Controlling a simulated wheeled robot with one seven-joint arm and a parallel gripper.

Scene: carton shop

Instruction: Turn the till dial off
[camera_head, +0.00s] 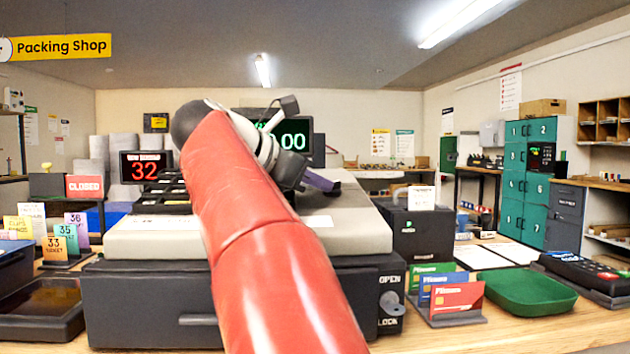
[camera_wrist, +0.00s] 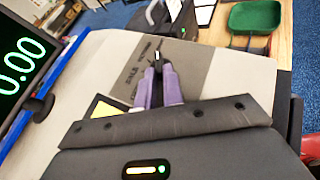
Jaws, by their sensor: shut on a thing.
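The till (camera_head: 370,232) is a grey-topped machine on a dark drawer base on the counter. My gripper's purple fingers (camera_head: 318,182) reach over its right part, largely behind my red arm. In the wrist view my gripper (camera_wrist: 158,66) is closed on the till dial (camera_wrist: 157,58), a small dark knob with a light mark. The dial stands on a dark grey printed strip (camera_wrist: 190,68); the lettering is too blurred to read fully. The fingers hide much of the dial, so its setting cannot be told. The till display (camera_head: 293,135) shows green digits.
A lock marked OPEN and LOCK (camera_head: 390,303) is on the drawer front. Right of the till stand a black box (camera_head: 420,235), a card holder (camera_head: 450,318), a green tray (camera_head: 525,292) and a card terminal (camera_head: 585,270). Ticket stands (camera_head: 62,245) are at left.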

